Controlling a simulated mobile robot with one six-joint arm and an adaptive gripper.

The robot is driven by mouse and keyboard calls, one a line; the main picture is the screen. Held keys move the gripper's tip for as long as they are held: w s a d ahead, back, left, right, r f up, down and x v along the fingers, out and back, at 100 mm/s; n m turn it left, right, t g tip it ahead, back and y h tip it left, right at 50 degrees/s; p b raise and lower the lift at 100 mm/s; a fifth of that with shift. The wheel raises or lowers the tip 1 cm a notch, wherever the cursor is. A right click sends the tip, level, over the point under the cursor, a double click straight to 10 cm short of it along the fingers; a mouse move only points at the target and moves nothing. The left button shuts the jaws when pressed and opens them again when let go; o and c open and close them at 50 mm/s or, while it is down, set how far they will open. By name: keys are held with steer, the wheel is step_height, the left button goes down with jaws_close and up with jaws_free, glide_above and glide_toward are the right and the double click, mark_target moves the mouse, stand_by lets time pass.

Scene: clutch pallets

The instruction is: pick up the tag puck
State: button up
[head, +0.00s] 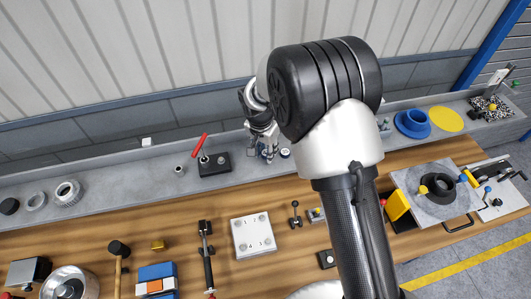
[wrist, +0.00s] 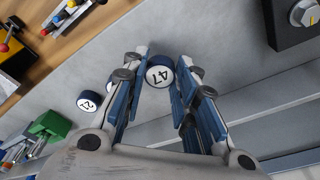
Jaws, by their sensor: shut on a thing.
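A tag puck (wrist: 160,76), round with a white face marked 47 and a dark blue side, sits between the fingertips of my gripper (wrist: 160,83) in the wrist view. The blue-padded fingers are shut on it from both sides. Whether it touches the grey shelf is hard to tell. A second puck (wrist: 89,101), with a number that looks like 21, stands apart to the left. In the head view my gripper (head: 263,146) is over the back shelf, partly hidden by my arm, beside a puck (head: 285,153).
On the grey back shelf (head: 110,185), a black box with a red lever (head: 214,164) stands left of my gripper. A blue ring part (head: 412,123) is farther right. The wooden bench (head: 190,232) in front holds tools and a numbered plate (head: 253,235). The wall is close behind.

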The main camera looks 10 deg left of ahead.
step_height(320, 180, up, 18)
steer(key=b, duration=0.1)
steer(key=shift+r, duration=0.25)
steer(key=shift+d+f+b, duration=0.1)
steer(key=shift+b, duration=0.2)
